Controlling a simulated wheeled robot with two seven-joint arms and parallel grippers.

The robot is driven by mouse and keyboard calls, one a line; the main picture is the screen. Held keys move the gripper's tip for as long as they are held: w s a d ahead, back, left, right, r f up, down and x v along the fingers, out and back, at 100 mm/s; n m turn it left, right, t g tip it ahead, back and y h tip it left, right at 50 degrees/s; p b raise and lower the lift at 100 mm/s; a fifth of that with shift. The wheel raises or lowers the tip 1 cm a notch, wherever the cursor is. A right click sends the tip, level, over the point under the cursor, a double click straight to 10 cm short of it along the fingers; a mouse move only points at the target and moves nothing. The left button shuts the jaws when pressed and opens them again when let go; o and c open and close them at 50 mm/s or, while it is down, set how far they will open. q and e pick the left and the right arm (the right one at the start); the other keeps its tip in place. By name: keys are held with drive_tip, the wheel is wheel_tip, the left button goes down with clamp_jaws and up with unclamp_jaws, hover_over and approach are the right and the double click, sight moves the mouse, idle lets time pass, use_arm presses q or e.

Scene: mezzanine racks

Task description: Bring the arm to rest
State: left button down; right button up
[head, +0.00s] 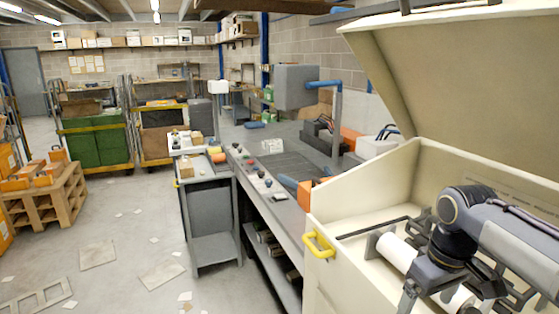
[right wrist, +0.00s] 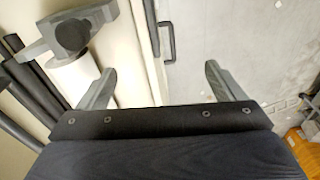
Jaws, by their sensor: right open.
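My right arm comes in from the right in the head view, and its gripper (head: 446,298) hangs over the open cream chest. In the right wrist view the right gripper (right wrist: 160,86) has its two fingers spread wide, with nothing between them. Below the fingers are the cream chest wall (right wrist: 140,45) and a grey surface beyond it. A white roll (head: 396,252) lies inside the chest beside the gripper; it also shows in the right wrist view (right wrist: 75,82), near the left finger. My left gripper is not in view.
The chest's raised lid (head: 460,80) stands above the arm. A yellow handle (head: 318,244) sticks out from the chest. A grey workbench (head: 285,215) with several small items adjoins it. A wooden pallet stack (head: 45,195) stands at the left. The floor between is mostly open, with scattered flat pieces.

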drive_tip(key=s+a+f+m+t+y, duration=0.1)
drive_tip(key=s+a+f+m+t, duration=0.1)
drive_tip(key=s, duration=0.7)
drive_tip(key=s+a+f+m+t+y, duration=0.2)
drive_tip(key=s+f, duration=0.4)
drive_tip(key=s, duration=0.3)
drive_tip(key=a+m, duration=0.1)
drive_tip(key=a, duration=0.1)
drive_tip(key=shift+a+f+m+t, duration=0.3)
drive_tip(key=shift+t, duration=0.1)
drive_tip(key=shift+s, duration=0.15)
